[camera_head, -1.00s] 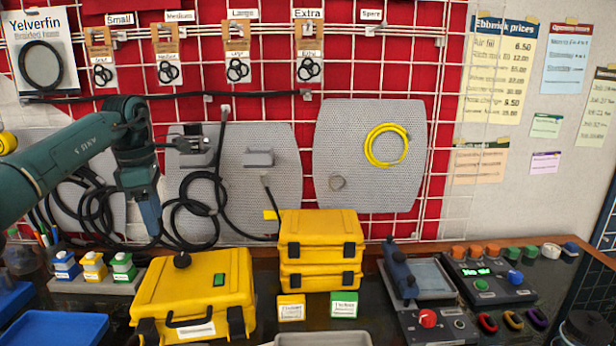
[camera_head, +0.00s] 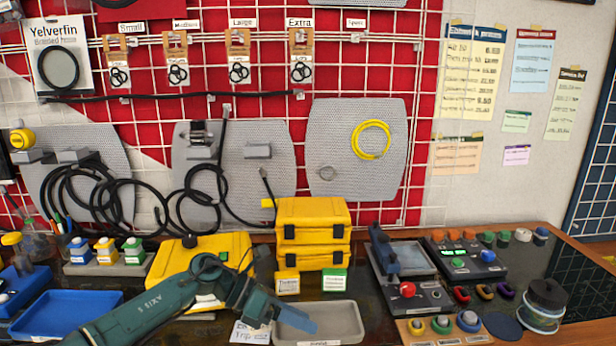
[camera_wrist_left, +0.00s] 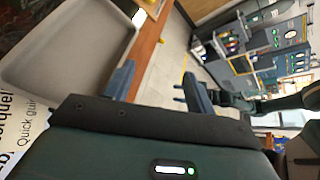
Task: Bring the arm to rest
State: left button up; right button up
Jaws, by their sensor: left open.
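My left arm (camera_head: 150,308) reaches in from the lower left of the head view, low over the front of the bench. Its left gripper (camera_head: 300,318) points right and hangs over the near side of a grey tray (camera_head: 345,322). In the left wrist view the two blue fingers of the gripper (camera_wrist_left: 158,86) stand apart with nothing between them. The grey tray (camera_wrist_left: 65,45) is beside them at the upper left there. My right gripper is in neither view.
A yellow case (camera_head: 165,262) sits behind my arm, partly hidden by it. Stacked yellow cases (camera_head: 312,235) stand behind the tray. A blue tray (camera_head: 65,318) is at the left. Control boxes (camera_head: 465,260) and a jar (camera_head: 542,305) stand at the right.

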pick_arm(q)
jog(key=s+d+f+n+t+h, duration=0.1)
jog(key=s+d+n+t+h, duration=0.15)
jog(key=n+t, duration=0.5)
jog(key=s+d+f+n+t+h, duration=0.1)
jog(key=s+d+n+t+h, duration=0.2)
jog(key=n, duration=0.8)
jog(key=s+a+f+n+t+y, duration=0.1)
jog(key=s+a+f+n+y, duration=1.3)
jog(key=n, duration=1.2)
jog(key=s+a+f, duration=0.3)
jog(key=s+a, duration=0.1)
jog(key=shift+s+y, duration=0.3)
jog(key=shift+y, duration=0.05)
